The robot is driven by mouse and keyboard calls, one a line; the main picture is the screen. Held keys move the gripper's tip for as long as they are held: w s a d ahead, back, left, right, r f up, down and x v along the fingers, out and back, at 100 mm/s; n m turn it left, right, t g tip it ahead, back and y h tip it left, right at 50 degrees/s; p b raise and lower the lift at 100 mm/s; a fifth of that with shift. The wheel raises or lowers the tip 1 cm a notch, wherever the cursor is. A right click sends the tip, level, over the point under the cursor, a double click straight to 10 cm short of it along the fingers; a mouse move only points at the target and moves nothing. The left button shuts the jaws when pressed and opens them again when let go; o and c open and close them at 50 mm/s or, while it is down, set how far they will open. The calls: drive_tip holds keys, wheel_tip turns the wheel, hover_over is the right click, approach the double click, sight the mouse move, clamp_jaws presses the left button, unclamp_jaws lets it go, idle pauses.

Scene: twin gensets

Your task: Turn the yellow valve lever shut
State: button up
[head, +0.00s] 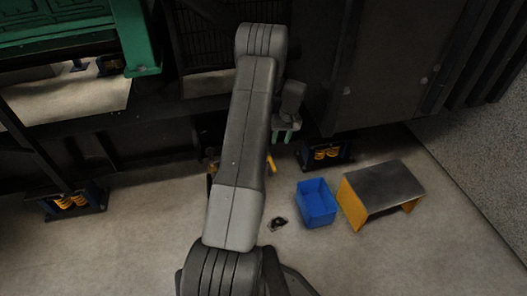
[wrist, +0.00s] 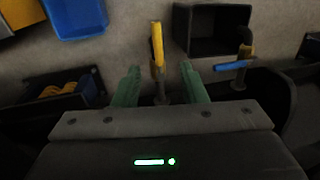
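The yellow valve lever (wrist: 157,43) shows in the wrist view on a small upright valve stem, ahead of and between my two green fingers. In the head view a bit of the yellow lever (head: 271,163) shows beside my arm, which hides most of the valve. My gripper (wrist: 160,69) is open, one finger on each side of the lever's line, with visible gaps and nothing held. I cannot tell how deep the lever lies between the fingers. In the head view my gripper (head: 284,133) is partly hidden by my arm.
A second valve with a blue lever (wrist: 230,66) stands right of the yellow one, near a black open box (wrist: 211,30). A blue bin (head: 316,204), a yellow-sided step (head: 383,185) and a small dark object (head: 278,223) are on the floor. A spring mount (head: 325,153) sits behind the bin.

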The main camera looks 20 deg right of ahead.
sight(273, 163)
drive_tip(key=f+b, duration=0.1)
drive_tip(key=f, duration=0.4)
drive_tip(key=w+a+f+b, duration=0.1)
drive_tip(key=f, duration=0.4)
drive_tip(key=w+a+f+b, duration=0.1)
drive_tip(key=f, duration=0.4)
drive_tip(key=shift+c, duration=0.4)
clamp_jaws()
